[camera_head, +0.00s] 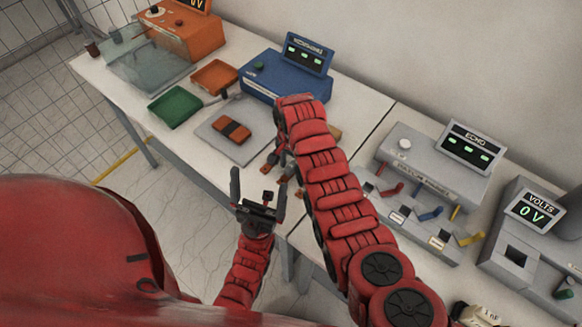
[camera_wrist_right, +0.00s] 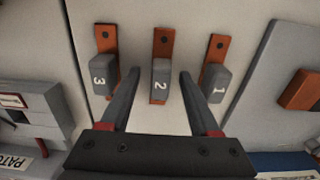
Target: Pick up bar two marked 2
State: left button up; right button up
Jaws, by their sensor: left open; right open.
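Bar two (camera_wrist_right: 161,65) is a copper strip with a grey block marked 2, in the middle of a row in the right wrist view. Bar three (camera_wrist_right: 106,62) lies to its left and bar one (camera_wrist_right: 214,65) to its right. My right gripper (camera_wrist_right: 159,76) is open, with one finger on each side of bar two's grey block; whether they touch it I cannot tell. In the head view my right arm hides most of the bars and its own gripper. My left gripper (camera_head: 258,190) is open and empty, in front of the table edge.
A grey plate (camera_head: 212,127) holds a copper-and-black piece (camera_head: 232,131). Green (camera_head: 176,107) and orange (camera_head: 214,77) trays and a blue device (camera_head: 283,82) stand around it. A grey panel with coloured levers (camera_head: 426,182) and a VOLTS box (camera_head: 525,244) stand right of my right arm.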

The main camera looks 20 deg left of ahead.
grip_shut()
jog(key=shift+w, duration=0.1)
dwell(0.6)
